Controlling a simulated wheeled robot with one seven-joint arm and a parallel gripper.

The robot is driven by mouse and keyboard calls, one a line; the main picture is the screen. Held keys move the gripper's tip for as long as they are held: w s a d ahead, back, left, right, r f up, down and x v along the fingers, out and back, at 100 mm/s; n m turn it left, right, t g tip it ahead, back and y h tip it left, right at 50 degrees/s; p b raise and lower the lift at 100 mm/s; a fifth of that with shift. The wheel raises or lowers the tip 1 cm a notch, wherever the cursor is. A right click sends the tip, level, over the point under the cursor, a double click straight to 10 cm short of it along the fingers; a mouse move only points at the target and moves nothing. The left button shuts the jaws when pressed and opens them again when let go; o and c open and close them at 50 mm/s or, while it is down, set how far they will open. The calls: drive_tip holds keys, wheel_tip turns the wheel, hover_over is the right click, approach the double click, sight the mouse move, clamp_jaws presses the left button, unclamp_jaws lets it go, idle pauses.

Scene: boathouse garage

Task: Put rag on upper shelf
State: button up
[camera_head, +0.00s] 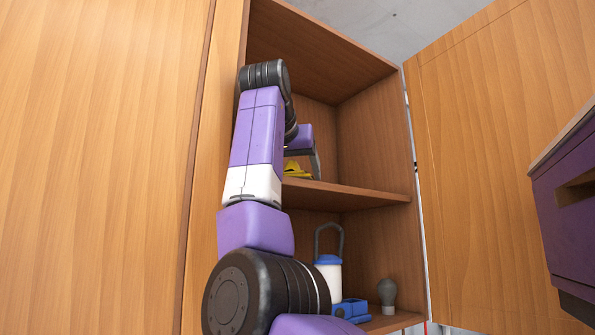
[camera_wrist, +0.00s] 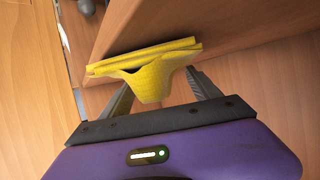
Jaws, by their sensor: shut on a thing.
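The yellow rag (camera_wrist: 150,75) is crumpled between the fingers of my gripper (camera_wrist: 158,88) in the wrist view. My gripper is shut on it. In the head view the rag (camera_head: 296,168) shows just above the upper shelf board (camera_head: 350,194), inside the open wooden cabinet. My gripper (camera_head: 300,165) there is partly hidden behind my arm. The upper shelf (camera_wrist: 215,32) lies right by the rag in the wrist view. I cannot tell whether the rag touches the board.
On the lower shelf stand a white lantern-like item with a blue top (camera_head: 328,275), a blue object (camera_head: 350,309) and a grey bulb-shaped item (camera_head: 387,294). The open cabinet door (camera_head: 500,150) is at right, with a purple unit (camera_head: 570,200) beside it. The upper shelf's right part is clear.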

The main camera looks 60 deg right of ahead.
drive_tip(key=shift+f, duration=0.25)
idle(0.4)
drive_tip(key=o, duration=1.6)
drive_tip(key=b+v, duration=0.1)
drive_tip(key=v, duration=0.6)
drive_tip(key=shift+b, duration=0.35)
drive_tip(key=shift+s+a+r, duration=0.15)
drive_tip(key=shift+a, duration=0.2)
drive_tip(key=shift+a, duration=0.1)
drive_tip(key=shift+v, duration=0.85)
